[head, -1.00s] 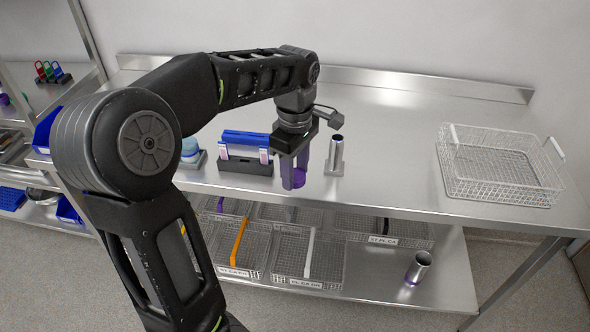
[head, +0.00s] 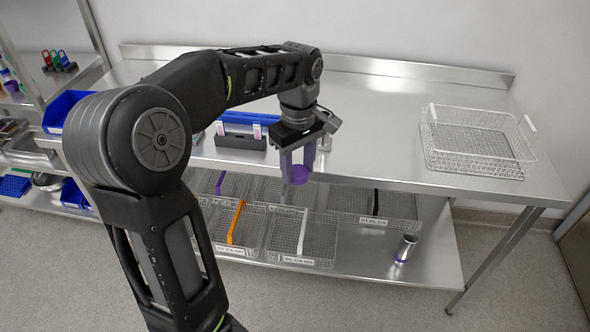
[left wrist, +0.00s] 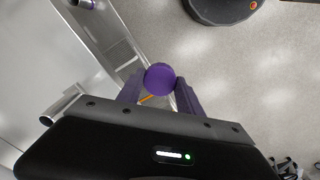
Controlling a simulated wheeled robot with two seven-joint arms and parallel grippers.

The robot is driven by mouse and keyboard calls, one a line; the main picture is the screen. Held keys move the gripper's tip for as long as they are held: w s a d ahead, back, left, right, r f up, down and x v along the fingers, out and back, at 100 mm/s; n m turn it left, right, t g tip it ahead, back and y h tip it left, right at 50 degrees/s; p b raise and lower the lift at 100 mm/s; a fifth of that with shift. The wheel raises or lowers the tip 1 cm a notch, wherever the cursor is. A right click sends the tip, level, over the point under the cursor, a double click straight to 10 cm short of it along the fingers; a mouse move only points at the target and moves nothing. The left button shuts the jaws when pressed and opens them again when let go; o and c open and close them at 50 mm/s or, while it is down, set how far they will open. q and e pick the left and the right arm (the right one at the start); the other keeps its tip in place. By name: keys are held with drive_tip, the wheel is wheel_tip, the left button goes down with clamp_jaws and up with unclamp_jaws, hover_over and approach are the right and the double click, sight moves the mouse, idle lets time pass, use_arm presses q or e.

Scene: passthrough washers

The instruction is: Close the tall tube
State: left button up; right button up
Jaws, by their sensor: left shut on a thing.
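My left gripper (head: 297,170) is shut on a round purple cap (head: 299,175), in front of the workbench's front edge and above the lower shelf. In the left wrist view the cap (left wrist: 160,79) sits between the two purple fingertips. A steel tube (head: 325,142) stands on the bench behind the gripper, mostly hidden by it in the head view. In the left wrist view it shows as a steel cylinder (left wrist: 62,104) with a dark open end, apart from the cap. Another steel tube (head: 405,248) with a purple band at its bottom stands on the lower shelf. My right gripper is out of view.
A white wire basket (head: 477,148) stands at the bench's right. A rack with a blue top (head: 247,124) is left of the gripper. Several wire baskets (head: 318,239) fill the lower shelf. The bench between the gripper and the white basket is clear.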

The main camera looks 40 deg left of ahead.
use_arm(q)
drive_tip(key=shift+w+d+m, duration=0.3)
drive_tip(key=shift+w+m, duration=0.15)
drive_tip(key=shift+m, duration=0.35)
drive_tip(key=w+d+f+m, duration=0.4)
drive_tip(key=d+m, duration=0.2)
drive_tip(key=d, duration=0.2)
drive_tip(key=w+d+f+m, duration=0.3)
drive_tip(key=d+f+m, duration=0.2)
drive_tip(key=d+m, duration=0.2)
drive_tip(key=shift+w+d+f+m, duration=0.2)
drive_tip(key=shift+w+d+m, duration=0.1)
drive_tip(key=shift+w+d, duration=0.15)
